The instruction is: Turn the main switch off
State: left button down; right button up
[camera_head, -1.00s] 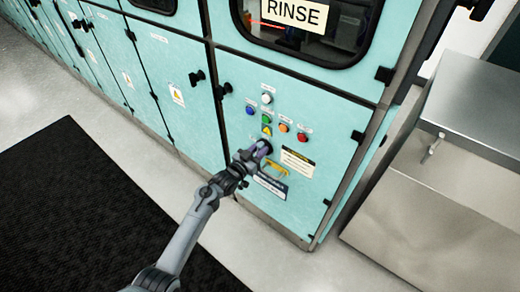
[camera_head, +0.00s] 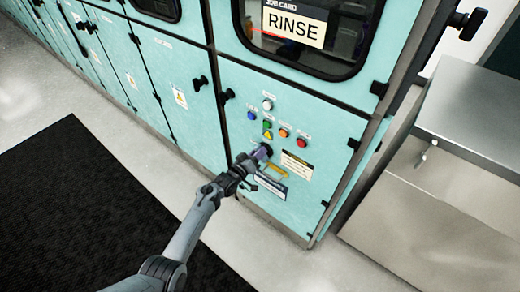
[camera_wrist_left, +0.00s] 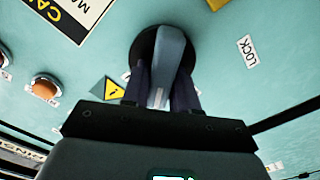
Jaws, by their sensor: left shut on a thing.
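The main switch is a rotary knob on a dark round base on the teal cabinet panel, and in the left wrist view its grey handle (camera_wrist_left: 168,60) stands between my fingers. My left gripper (camera_head: 257,155) reaches the panel below the coloured buttons. In the left wrist view my left gripper (camera_wrist_left: 162,90) is shut on the switch handle, one dark finger on each side. In the head view the gripper hides most of the switch. My right gripper is not in view.
Several coloured buttons, among them a red one (camera_head: 302,142), sit above the switch. A yellow handle (camera_head: 277,171) and a caution label (camera_head: 296,165) are close beside it. A "LOCK" label (camera_wrist_left: 247,51) shows in the left wrist view. A steel cabinet (camera_head: 440,190) stands right.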

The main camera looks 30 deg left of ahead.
pick_arm(q)
jog(key=n, duration=0.2)
jog(key=n+p, duration=0.1)
jog(key=n, duration=0.2)
jog(key=shift+a+f+n+p, duration=0.15)
jog(key=shift+a+n+p, duration=0.05)
jog(key=shift+n+p, duration=0.1)
jog(key=n, duration=0.4)
jog(key=shift+f+p, duration=0.25)
jog(key=shift+p, duration=0.05)
jog(key=shift+n, duration=0.3)
jog(key=shift+f, duration=0.1)
jog(key=c, duration=1)
grip_release()
jog(key=shift+o, duration=0.2)
